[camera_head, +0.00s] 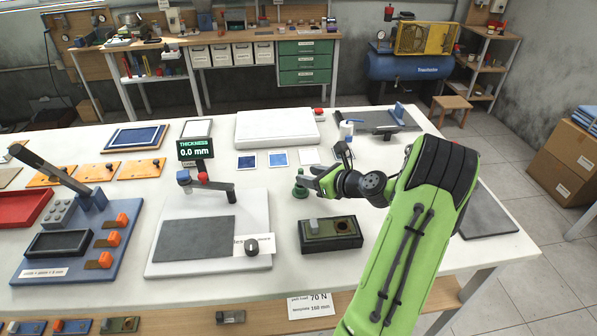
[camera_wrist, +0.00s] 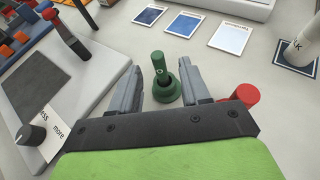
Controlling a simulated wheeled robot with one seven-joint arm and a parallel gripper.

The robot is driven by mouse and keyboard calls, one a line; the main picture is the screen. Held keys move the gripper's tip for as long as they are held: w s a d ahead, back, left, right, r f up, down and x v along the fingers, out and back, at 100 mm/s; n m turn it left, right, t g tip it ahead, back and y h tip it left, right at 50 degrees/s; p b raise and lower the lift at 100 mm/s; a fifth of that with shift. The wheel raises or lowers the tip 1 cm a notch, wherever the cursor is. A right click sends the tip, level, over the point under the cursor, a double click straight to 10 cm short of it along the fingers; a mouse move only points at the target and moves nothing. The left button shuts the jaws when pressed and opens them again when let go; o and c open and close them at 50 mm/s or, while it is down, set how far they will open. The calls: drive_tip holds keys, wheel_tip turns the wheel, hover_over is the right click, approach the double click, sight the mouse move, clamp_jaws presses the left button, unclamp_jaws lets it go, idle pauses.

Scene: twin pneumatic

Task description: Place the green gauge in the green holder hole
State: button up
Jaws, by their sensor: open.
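The green gauge (camera_head: 300,188) is a dark green piece with a round base and an upright stem, standing on the white table. In the wrist view the green gauge (camera_wrist: 165,88) stands between the two grey fingers. My gripper (camera_head: 313,181) is open around it, with a gap visible on both sides in the wrist view (camera_wrist: 160,82). The green holder (camera_head: 318,232) is a green plate in a dark tray, in front of my gripper. It has a round hole (camera_head: 342,225) at its right and a grey block (camera_head: 313,225) at its left.
A red cylinder (camera_wrist: 245,94) stands close to my right finger. A white slab with a dark pad (camera_head: 195,239) and a lever arm lies left of the holder. Flat cards (camera_head: 279,158) lie behind. A white cylinder (camera_head: 346,131) stands farther back.

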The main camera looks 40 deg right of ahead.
drive_tip(key=v, duration=0.5)
drive_tip(key=a+r+n+g+y, duration=0.1)
drive_tip(key=a+r+n+g, duration=0.15)
drive_tip(key=a+n, duration=0.65)
drive_tip(key=a+r+n+g+y, duration=0.15)
drive_tip(key=a+n+g, duration=0.25)
drive_tip(key=a+n, duration=0.55)
drive_tip(key=s+a+r+n+h, duration=0.1)
drive_tip(key=s+a+r+n, duration=0.1)
drive_tip(key=s+a+n, duration=0.4)
drive_tip(key=s+a+r+n+g+h, duration=0.1)
drive_tip(key=s+a+r+n+h, duration=0.1)
drive_tip(key=s+a+n, duration=0.4)
drive_tip(key=s+r+n, duration=0.1)
drive_tip(key=s+n, duration=0.3)
drive_tip(key=s, duration=0.1)
drive_tip(key=shift+s+r+n+p, duration=0.3)
drive_tip(key=shift+s+n, duration=0.05)
drive_tip(key=shift+a+h, duration=0.1)
drive_tip(key=shift+h, duration=0.15)
